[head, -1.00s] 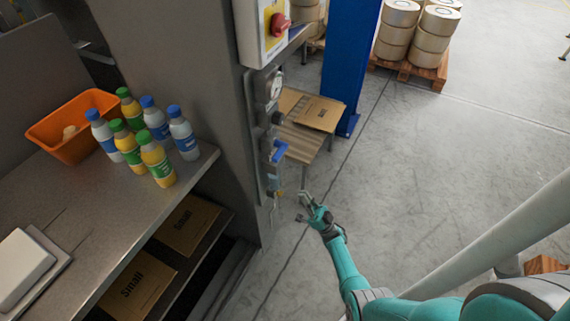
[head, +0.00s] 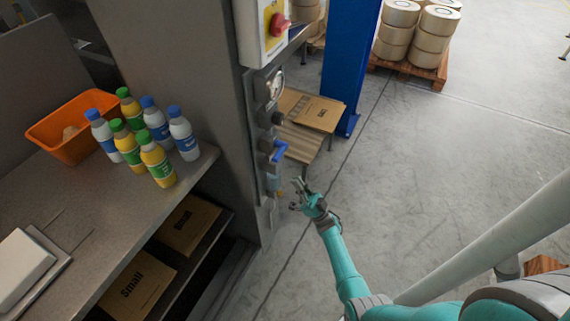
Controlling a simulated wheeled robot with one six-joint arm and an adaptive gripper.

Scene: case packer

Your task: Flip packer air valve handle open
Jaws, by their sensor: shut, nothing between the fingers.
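The blue air valve handle (head: 280,151) sits on the air unit fixed to the side of the grey machine column. It sticks out to the right and slightly upward. A round pressure gauge (head: 275,84) is above it on the same unit. My gripper (head: 297,190) is shut and empty. It is below and a little right of the handle in the picture, apart from it, near the lower part of the unit. The fingertips are small in view, and their exact depth from the unit is hard to tell.
A red rotary switch (head: 280,24) is above the unit. Several bottles (head: 155,160) and an orange bin (head: 65,146) stand on the bench at left. A blue post (head: 350,65) and a pallet of flat cartons (head: 312,108) are behind.

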